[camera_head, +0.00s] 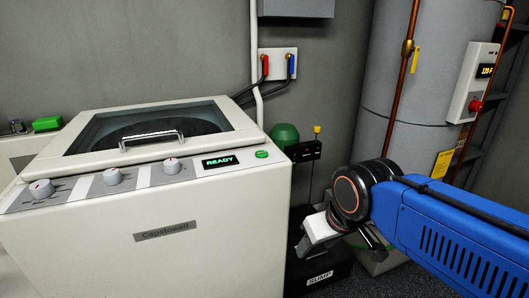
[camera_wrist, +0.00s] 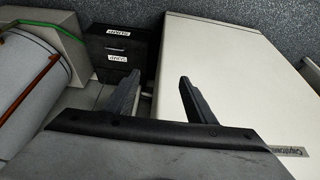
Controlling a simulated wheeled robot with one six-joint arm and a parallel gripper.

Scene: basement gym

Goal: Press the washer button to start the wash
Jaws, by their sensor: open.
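The washer (camera_head: 200,235) is a white top-loading machine on the left in the head view, with its glass lid (camera_head: 148,126) closed. Its panel has several knobs, a display (camera_head: 220,161) reading READY, and a green button (camera_head: 262,154) at the right end. My gripper (camera_head: 345,245) is to the right of the washer, lower than the panel and apart from the button. In the wrist view my gripper (camera_wrist: 158,90) is open with nothing between its fingers. The washer's white side (camera_wrist: 225,75) fills the right there, and the button is not visible.
A dark sump box (camera_head: 322,275) stands on the floor right of the washer; it also shows in the wrist view (camera_wrist: 120,55). A grey tank (camera_head: 405,80) with copper pipes stands behind my arm. Hoses and a white pipe (camera_head: 255,60) run behind the washer. A green item (camera_head: 46,123) lies far left.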

